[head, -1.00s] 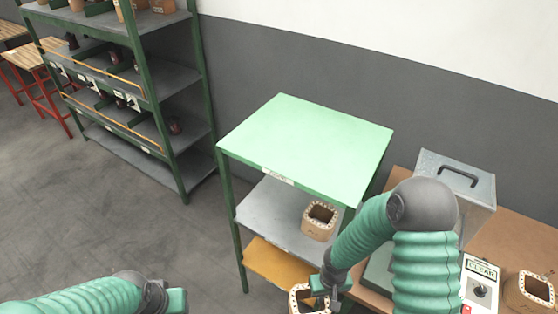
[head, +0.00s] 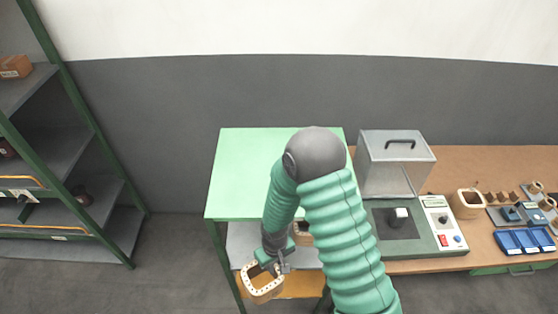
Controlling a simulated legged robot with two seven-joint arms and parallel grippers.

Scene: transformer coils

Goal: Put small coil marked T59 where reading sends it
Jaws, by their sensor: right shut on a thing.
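My right gripper (head: 276,265) is shut on a small tan, squarish ring-shaped coil (head: 262,291) with a pale dotted rim. It holds the coil at the front left of the three-level stand, overlapping the orange bottom shelf (head: 303,284) in the picture. No marking on this coil can be read. Another similar coil (head: 303,238) is on the grey middle shelf (head: 243,240), partly hidden by my arm. The stand's green top (head: 245,165) is bare where it shows. My left gripper is out of view.
A green-framed rack (head: 98,130) stands at the left, with open floor between.

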